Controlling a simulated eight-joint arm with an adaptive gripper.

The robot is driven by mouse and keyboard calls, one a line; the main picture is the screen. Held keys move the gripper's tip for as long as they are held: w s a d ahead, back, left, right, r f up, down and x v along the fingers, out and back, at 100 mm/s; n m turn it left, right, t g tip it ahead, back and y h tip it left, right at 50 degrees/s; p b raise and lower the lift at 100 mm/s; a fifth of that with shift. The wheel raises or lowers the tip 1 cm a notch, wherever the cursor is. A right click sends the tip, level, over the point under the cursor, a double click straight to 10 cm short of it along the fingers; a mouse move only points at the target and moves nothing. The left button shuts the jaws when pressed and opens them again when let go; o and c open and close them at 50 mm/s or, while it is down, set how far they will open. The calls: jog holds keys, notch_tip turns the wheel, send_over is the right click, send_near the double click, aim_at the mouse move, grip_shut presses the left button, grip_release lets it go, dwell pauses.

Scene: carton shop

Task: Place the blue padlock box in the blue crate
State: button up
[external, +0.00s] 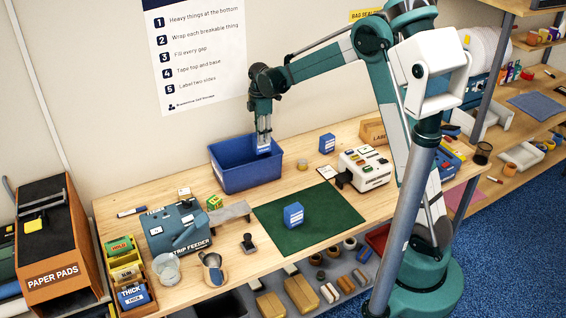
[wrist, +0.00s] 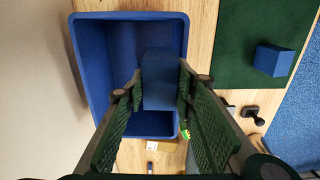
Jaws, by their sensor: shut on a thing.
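My gripper (external: 263,148) is shut on a small blue box, which shows between the finger pads in the wrist view (wrist: 158,82). The held box's label cannot be read. The blue crate (external: 232,179) stands on the bench at the back left of the green mat. My gripper and the held box are above the crate's right part in the external view. In the wrist view the open crate (wrist: 86,60) lies behind and below the held box. The crate's inside is partly hidden by its front wall, the box and my fingers.
Another blue box (external: 293,215) stands on the green mat (external: 325,205), and a third blue box (external: 327,143) stands right of the crate. A strip feeder (external: 178,230) is to the left, and a label machine (external: 366,168) is to the right.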

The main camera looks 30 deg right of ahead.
jog(key=w+a+p, duration=0.1)
jog(key=w+a, duration=0.5)
jog(key=shift+d+f, duration=0.15)
jog(key=shift+f, duration=2.65)
notch_tip(320, 180, down, 6)
jog(key=shift+p, duration=0.45)
jog(key=shift+f, duration=0.25)
jog(key=shift+f, duration=1.75)
jog(key=shift+f, duration=0.1)
